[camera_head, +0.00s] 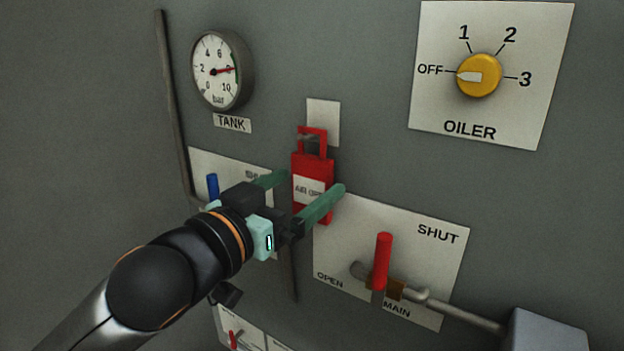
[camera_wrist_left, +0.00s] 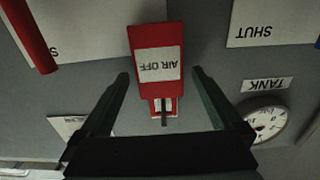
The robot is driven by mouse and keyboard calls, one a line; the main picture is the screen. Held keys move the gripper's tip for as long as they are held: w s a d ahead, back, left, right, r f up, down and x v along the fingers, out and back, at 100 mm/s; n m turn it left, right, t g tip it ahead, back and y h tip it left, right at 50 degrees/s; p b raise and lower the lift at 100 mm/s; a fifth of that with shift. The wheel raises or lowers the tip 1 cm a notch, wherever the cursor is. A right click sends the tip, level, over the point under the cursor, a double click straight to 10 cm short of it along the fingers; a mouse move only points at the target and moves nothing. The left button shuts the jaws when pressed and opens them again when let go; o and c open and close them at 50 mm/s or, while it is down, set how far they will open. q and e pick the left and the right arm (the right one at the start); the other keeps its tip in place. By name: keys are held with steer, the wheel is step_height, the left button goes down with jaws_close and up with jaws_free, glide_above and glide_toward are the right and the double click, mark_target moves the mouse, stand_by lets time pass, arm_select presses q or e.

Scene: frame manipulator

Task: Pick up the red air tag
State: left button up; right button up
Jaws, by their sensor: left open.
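The red air tag (camera_head: 313,170) hangs on the grey panel from a hook, in front of a small pale plate. Its white label reads "AIR OFF". My left gripper (camera_head: 308,190) is open, with its green fingers pointing at the panel, one to each side of the tag's lower part in the head view. In the left wrist view the tag (camera_wrist_left: 158,58) appears upside down, ahead of and between the open fingers (camera_wrist_left: 160,75). I cannot tell whether a finger touches it. My right gripper is not in view.
A red-handled MAIN valve (camera_head: 382,262) sticks out at the lower right. A blue handle (camera_head: 213,187) is left of my gripper. The tank gauge (camera_head: 222,70) and the yellow oiler knob (camera_head: 480,75) are higher up. A grey box (camera_head: 545,330) is at the bottom right.

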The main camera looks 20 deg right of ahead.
arm_select(q)
steer(key=shift+w+d, duration=0.4)
steer(key=shift+d, duration=0.15)
steer(key=shift+c, duration=0.2)
steer(key=c, duration=1.2)
